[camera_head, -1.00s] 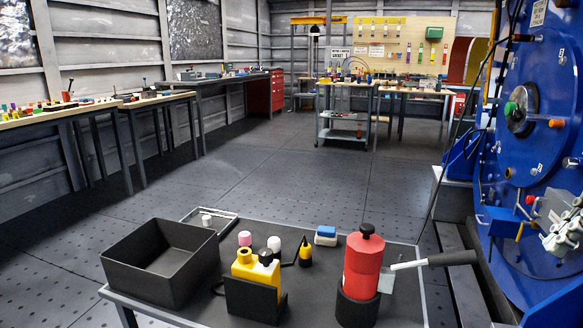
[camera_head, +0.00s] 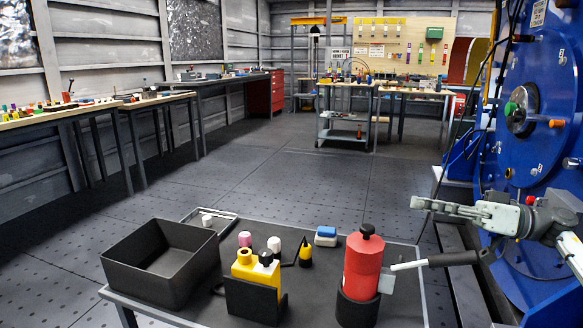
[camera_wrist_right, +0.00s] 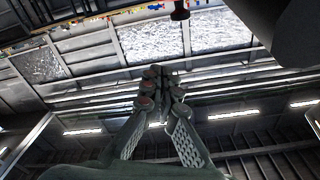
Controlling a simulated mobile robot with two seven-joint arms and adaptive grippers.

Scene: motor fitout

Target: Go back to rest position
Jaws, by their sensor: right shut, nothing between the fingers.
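My right gripper (camera_head: 418,205) reaches in from the right edge of the head view, above the right side of the cart and in front of the blue machine. It points left and is shut and empty. My left gripper is in neither view.
On the dark cart top (camera_head: 318,278) stand a black bin (camera_head: 160,262), a yellow bottle (camera_head: 253,270) in a black holder, a red canister (camera_head: 363,266) with a side handle (camera_head: 452,258), and a blue-white block (camera_head: 326,236). The blue machine (camera_head: 540,90) stands right. Floor beyond is open.

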